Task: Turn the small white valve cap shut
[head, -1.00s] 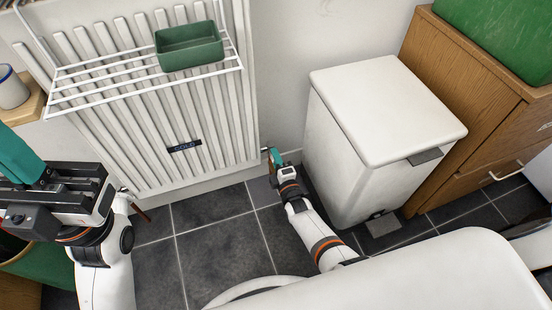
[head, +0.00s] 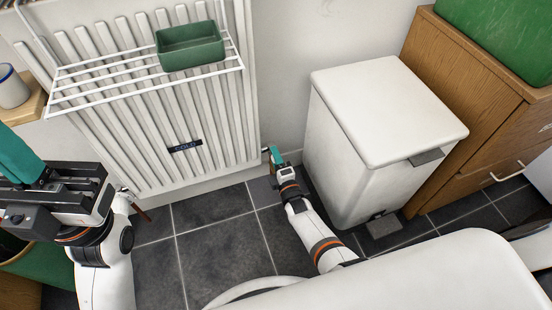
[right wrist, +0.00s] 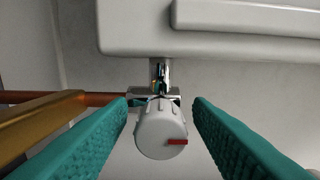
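The small white valve cap (right wrist: 160,132) is in the middle of the right wrist view, ribbed at its rim, with a red mark at the lower right of its face. It sits on a metal valve body below the white radiator (right wrist: 230,42). My right gripper (right wrist: 161,112) is open, its teal fingers on either side of the cap with a visible gap at each side. In the head view my right gripper (head: 273,156) is at the radiator's lower right corner, where the cap cannot be made out. My left gripper (head: 25,165) is at the left edge, partly cut off.
A white pedal bin (head: 375,115) stands just right of my right arm, beside a wooden cabinet (head: 465,110). A wire rack (head: 110,80) with a green tray (head: 190,47) hangs on the radiator. A copper pipe (right wrist: 60,98) runs left of the valve. Dark floor tiles (head: 215,240) are clear.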

